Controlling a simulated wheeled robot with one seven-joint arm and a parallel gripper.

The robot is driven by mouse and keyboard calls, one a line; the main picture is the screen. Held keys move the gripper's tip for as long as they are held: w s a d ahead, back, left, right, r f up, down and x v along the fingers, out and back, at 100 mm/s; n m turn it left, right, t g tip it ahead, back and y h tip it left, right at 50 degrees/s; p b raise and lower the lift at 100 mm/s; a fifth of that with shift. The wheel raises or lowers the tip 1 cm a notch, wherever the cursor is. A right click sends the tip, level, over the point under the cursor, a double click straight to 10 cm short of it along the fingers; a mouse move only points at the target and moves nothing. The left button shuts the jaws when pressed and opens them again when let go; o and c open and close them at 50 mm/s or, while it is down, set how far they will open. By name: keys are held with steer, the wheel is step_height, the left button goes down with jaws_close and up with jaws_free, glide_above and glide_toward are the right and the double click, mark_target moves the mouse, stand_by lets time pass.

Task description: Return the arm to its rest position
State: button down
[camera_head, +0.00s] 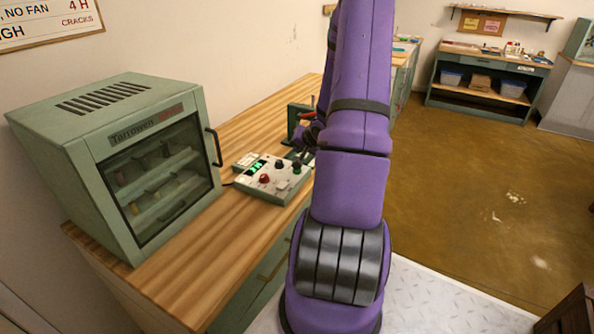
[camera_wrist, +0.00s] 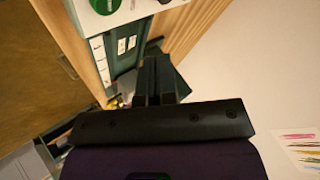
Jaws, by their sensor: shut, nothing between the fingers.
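My purple arm rises through the middle of the camera_head view and hides part of the bench behind it. My gripper (camera_head: 301,152) shows only in part at the arm's left edge, beside the rear right of the control box (camera_head: 262,188). In the wrist view my gripper (camera_wrist: 156,82) has its dark fingers together with nothing between them. Part of a pale panel with a green round knob (camera_wrist: 105,4) shows beyond them at the top. I cannot tell whether the fingers touch anything.
A green glass-fronted cabinet (camera_head: 150,165) stands at the left on the wooden bench (camera_head: 190,262). A dark green upright device (camera_head: 296,116) stands behind the control box. A shelf bench (camera_head: 485,85) is at the back right.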

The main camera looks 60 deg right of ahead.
stand_by(0.8)
steer(key=w+a+r+n+g+h, duration=0.1)
steer(key=w+a+r+n, duration=0.15)
steer(key=a+r, duration=0.85)
steer(key=w+a+r+n+g, duration=0.15)
steer(key=a+r+n, duration=0.25)
steer(key=a+r, duration=0.7)
steer(key=s+a+r+n+y, duration=0.2)
steer(key=s+a+r, duration=0.3)
steer(key=s+a, duration=0.4)
steer(key=s+a+r+n+y, duration=0.2)
steer(key=s+a+r+n, duration=0.2)
steer(key=s+a, duration=0.5)
steer(key=shift+a+r+g, duration=0.35)
steer(key=shift+a+g, duration=0.1)
steer(key=shift+a, duration=0.45)
